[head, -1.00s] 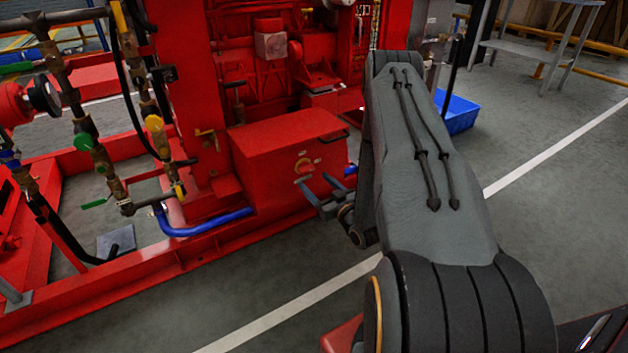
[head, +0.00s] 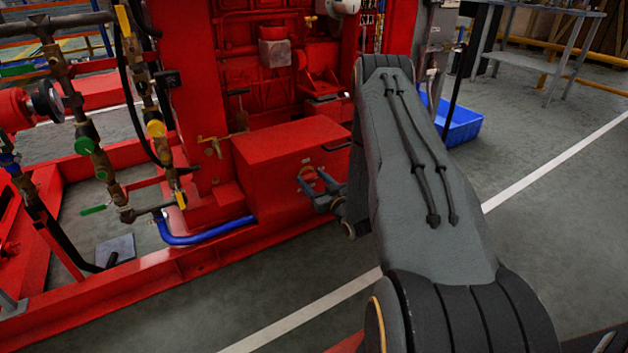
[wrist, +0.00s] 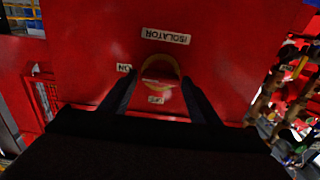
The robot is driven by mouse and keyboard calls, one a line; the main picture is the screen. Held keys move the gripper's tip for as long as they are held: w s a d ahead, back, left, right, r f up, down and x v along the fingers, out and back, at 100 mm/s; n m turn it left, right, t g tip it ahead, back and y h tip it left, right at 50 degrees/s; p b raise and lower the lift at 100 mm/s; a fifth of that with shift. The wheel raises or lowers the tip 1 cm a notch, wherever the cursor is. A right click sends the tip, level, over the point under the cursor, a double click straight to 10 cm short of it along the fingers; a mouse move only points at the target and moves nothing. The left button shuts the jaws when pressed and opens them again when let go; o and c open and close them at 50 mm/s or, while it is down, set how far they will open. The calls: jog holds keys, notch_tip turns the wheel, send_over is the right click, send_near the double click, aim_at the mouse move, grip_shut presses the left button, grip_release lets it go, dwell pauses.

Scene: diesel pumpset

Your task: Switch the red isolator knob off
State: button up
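The red isolator knob (wrist: 160,75) sits on a yellow disc on the front of a red box (head: 285,150). In the wrist view it lies between my fingertips, with the ISOLATOR label (wrist: 165,36), upside down, above it. An ON label (wrist: 124,68) is at its left and a small label (wrist: 156,100), too blurred to read surely, is below. My gripper (wrist: 159,78) is open, one finger on each side of the knob; contact cannot be told. In the head view my gripper (head: 314,186) is at the box front and partly covers the knob (head: 307,173).
Pipes with coloured valve handles (head: 90,145) stand at the left. A blue pipe (head: 205,232) runs low beside the box. A blue crate (head: 462,122) sits on the floor behind my arm. The grey floor in front of the red frame is clear.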

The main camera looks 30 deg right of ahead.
jog(key=c, duration=0.7)
jog(key=shift+d, duration=0.15)
jog(key=shift+n+p, duration=0.9)
jog(key=shift+n, duration=0.2)
jog(key=n+p, duration=0.2)
jog(key=n, duration=0.2)
jog(key=shift+a+p, duration=0.2)
jog(key=shift+p, duration=0.2)
jog(key=n+p, duration=0.3)
jog(key=n, duration=0.2)
jog(key=shift+a+n, duration=0.1)
jog(key=shift+n, duration=0.3)
jog(key=n, duration=0.1)
jog(key=n+p, duration=0.1)
jog(key=n, duration=0.1)
jog(key=n+p, duration=0.1)
jog(key=n, duration=0.1)
jog(key=shift+f, duration=0.25)
jog(key=shift+n, duration=0.3)
